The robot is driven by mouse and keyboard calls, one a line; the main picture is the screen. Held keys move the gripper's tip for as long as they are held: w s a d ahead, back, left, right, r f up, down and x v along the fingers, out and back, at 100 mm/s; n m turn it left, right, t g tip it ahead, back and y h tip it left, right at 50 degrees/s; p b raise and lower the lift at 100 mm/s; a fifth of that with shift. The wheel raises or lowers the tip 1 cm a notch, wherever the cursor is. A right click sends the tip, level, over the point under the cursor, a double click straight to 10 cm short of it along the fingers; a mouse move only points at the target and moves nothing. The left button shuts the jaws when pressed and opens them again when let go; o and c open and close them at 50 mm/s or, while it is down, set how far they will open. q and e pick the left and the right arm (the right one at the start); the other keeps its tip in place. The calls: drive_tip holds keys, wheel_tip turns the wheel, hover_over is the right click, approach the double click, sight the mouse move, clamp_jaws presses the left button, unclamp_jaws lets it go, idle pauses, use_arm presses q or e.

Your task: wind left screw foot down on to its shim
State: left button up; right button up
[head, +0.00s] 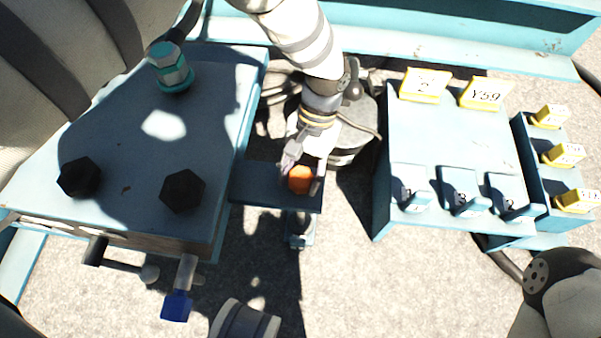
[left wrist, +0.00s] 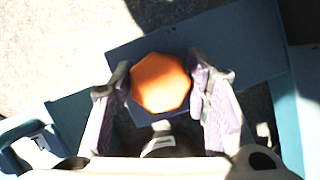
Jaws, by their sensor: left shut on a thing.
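The screw foot's orange faceted head (head: 300,179) stands above a dark blue bracket plate (head: 257,186) that juts from the side of the teal machine base. My left gripper (head: 303,168) reaches down over it from the top of the head view. In the left wrist view the orange head (left wrist: 160,83) lies between the two fingers of my left gripper (left wrist: 163,88), which are shut on it. The screw's lower part is hidden under the plate. A light blue piece (head: 300,229) shows below the plate's front edge; I cannot tell whether it is the shim. My right gripper is not in view.
The teal base (head: 130,130) with black bolts (head: 183,191) stands left. A teal stand (head: 445,135) with yellow tags (head: 486,93) and several blue blocks (head: 463,191) stands right. A round grey drum (head: 352,135) sits behind my gripper. A blue-handled valve (head: 177,304) sticks out front left.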

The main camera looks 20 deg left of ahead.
use_arm(q)
drive_tip(key=shift+w, duration=0.1)
drive_tip(key=o, duration=1.1)
drive_tip(key=v, duration=1.2)
drive_tip(key=shift+r, duration=0.1)
